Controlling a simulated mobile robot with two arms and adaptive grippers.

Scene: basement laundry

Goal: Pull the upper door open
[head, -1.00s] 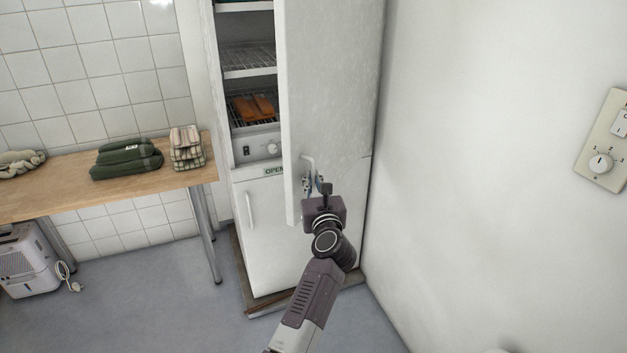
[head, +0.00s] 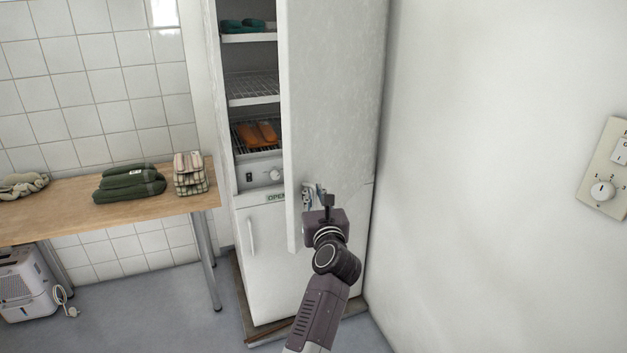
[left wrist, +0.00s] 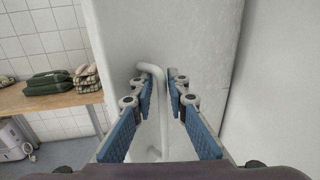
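The white upper door (head: 325,100) of the tall cabinet stands partly open, with the shelves visible to its left. Its pale bar handle (left wrist: 163,115) runs downward in the left wrist view. My left gripper (head: 314,194) is at the handle, on the door's outer face near its lower edge. In the left wrist view its blue-padded fingers (left wrist: 161,95) are apart, one on each side of the handle bar, with a gap showing. In the head view the handle is mostly hidden by the gripper. My right gripper is not in view.
The closed lower door (head: 275,265) is below. Cabinet shelves hold orange shoes (head: 257,134) and green items (head: 243,25). A wooden table (head: 60,207) with folded cloths (head: 128,184) stands left. A white wall (head: 480,180) with a control panel (head: 606,170) is close on the right.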

